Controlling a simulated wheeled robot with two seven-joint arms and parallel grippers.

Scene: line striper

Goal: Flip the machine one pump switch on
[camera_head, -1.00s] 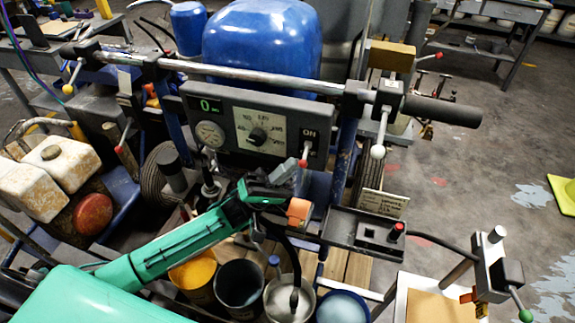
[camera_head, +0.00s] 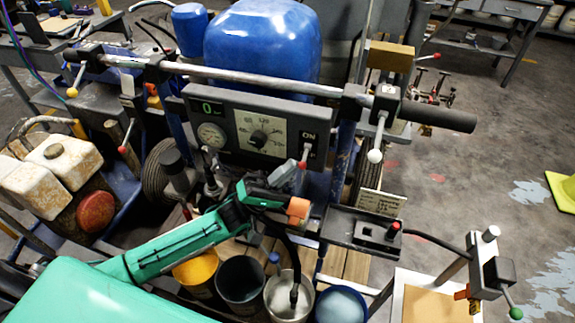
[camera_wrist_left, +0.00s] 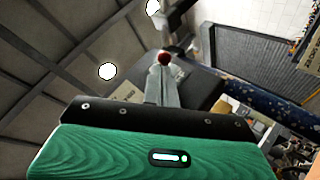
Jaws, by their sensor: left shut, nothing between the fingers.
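The striper's dark control panel (camera_head: 225,138) carries a gauge, a dial, a green display and a switch lever (camera_head: 305,155) under the word ON. The lever hangs down and has a red tip. My left gripper (camera_head: 290,174) is shut and empty, with its fingertips right beside and just below the red tip. In the left wrist view the red tip (camera_wrist_left: 164,58) shows just past the ends of the closed grey fingers (camera_wrist_left: 162,85). I cannot tell whether they touch. My right gripper is not in view.
A handlebar (camera_head: 250,83) crosses above the panel, with a white-knobbed lever (camera_head: 378,140) at its right. A small black box with a red button (camera_head: 393,230) sits right of my gripper. Several paint buckets (camera_head: 240,280) stand below my arm. A blue tank (camera_head: 262,50) is behind.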

